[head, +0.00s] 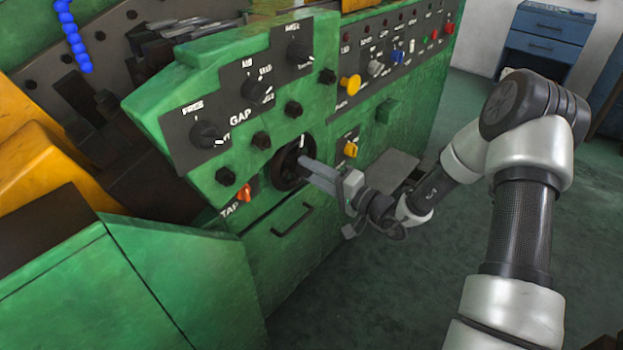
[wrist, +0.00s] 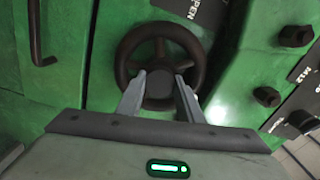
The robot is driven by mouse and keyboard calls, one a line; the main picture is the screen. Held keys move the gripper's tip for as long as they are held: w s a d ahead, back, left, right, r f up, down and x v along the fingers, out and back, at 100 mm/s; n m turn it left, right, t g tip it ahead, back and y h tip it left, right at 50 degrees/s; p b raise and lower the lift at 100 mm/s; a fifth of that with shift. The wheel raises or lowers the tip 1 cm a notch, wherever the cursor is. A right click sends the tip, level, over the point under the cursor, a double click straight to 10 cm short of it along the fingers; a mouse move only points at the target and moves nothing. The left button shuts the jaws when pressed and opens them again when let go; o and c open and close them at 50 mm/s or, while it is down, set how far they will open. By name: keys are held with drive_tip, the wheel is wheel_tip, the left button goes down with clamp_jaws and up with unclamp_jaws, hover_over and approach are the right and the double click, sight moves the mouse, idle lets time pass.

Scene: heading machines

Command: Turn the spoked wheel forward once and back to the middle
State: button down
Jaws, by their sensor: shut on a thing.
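The spoked wheel (wrist: 128,49) is a dark round handwheel on the green machine front. It shows whole in the wrist view, apart from the part behind my fingers. In the head view the wheel (head: 283,170) sits below the GAP panel, partly hidden by my gripper. My gripper (head: 306,163) reaches it from the right. In the wrist view the two fingertips of my gripper (wrist: 160,76) are at the wheel's lower half, on either side of the hub. They are shut on the wheel; the exact contact is hard to see.
An orange-red knob (head: 244,194) and a yellow knob (head: 351,150) flank the wheel. Several black knobs sit above it. A dark handle (head: 292,219) is on the panel below. A blue cabinet (head: 545,42) stands at the back right. The floor (head: 420,290) on the right is clear.

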drive_tip(key=shift+n+b, duration=1.2)
drive_tip(key=c, duration=1.2)
unclamp_jaws()
drive_tip(key=p+v, duration=0.1)
drive_tip(key=v, duration=1.6)
drive_tip(key=shift+s+d+p, duration=0.2)
drive_tip(key=shift+p, duration=0.1)
